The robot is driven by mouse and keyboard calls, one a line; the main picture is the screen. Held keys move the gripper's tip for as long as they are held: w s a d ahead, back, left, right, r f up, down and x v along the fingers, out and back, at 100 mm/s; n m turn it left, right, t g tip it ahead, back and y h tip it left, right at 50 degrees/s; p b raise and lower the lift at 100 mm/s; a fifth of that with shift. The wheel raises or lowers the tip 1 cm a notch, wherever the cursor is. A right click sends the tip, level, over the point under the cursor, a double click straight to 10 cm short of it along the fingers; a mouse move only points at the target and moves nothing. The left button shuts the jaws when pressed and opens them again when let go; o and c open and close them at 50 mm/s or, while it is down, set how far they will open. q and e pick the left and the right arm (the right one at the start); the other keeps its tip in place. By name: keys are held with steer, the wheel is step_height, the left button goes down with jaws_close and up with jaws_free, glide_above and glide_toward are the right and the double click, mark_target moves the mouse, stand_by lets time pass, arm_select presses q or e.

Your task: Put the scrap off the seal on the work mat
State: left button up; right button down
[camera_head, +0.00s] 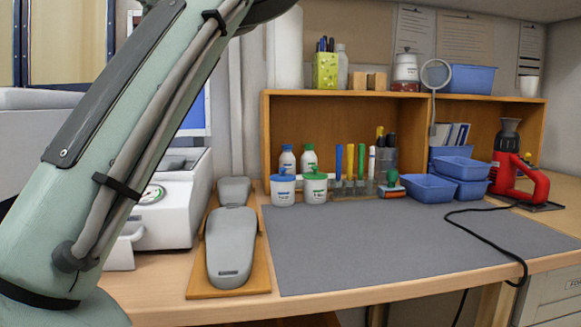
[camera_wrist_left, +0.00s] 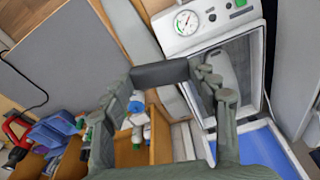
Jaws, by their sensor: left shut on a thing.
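The grey work mat (camera_head: 400,240) lies flat on the bench in the head view, with a bare middle. It also shows at the upper left of the left wrist view (camera_wrist_left: 85,60). My left gripper (camera_wrist_left: 160,84) shows in the left wrist view, above the bench beside the white press. A dark grey piece (camera_wrist_left: 160,73) spans its fingers, probably the scrap; its outline is hard to separate from them. The white press with a gauge (camera_wrist_left: 205,28) has a framed opening, but I cannot make out its seal clearly. My left arm crosses the left of the head view, its gripper out of frame.
Grey lasts lie on a wooden board (camera_head: 262,270) left of the mat. White pots (camera_head: 314,188), blue bins (camera_head: 428,188) and a red tool (camera_head: 520,180) stand along the back. A black cable (camera_head: 490,240) crosses the mat's right side. The mat's middle is free.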

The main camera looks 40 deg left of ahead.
arm_select(q)
steer(key=w+d+f+m+b, duration=0.1)
steer(key=w+d+f+m, duration=0.15)
steer(key=w+f, duration=0.6)
steer(key=m+h+b, duration=0.1)
steer(key=m+b, duration=0.1)
steer(key=m, duration=0.2)
glide_above(318, 239)
steer(key=f, duration=1.8)
steer(key=shift+s+a+f, duration=0.15)
steer(key=shift+s+f, duration=0.05)
steer(key=shift+f, duration=0.55)
step_height(318, 239, down, 2)
steer(key=shift+f+b, duration=0.25)
steer(key=shift+b, duration=0.1)
steer(key=shift+f, duration=0.4)
arm_select(e)
step_height(318, 239, up, 11)
steer(key=t, duration=0.1)
steer(key=shift+s, duration=0.3)
arm_select(q)
steer(key=shift+f, duration=0.1)
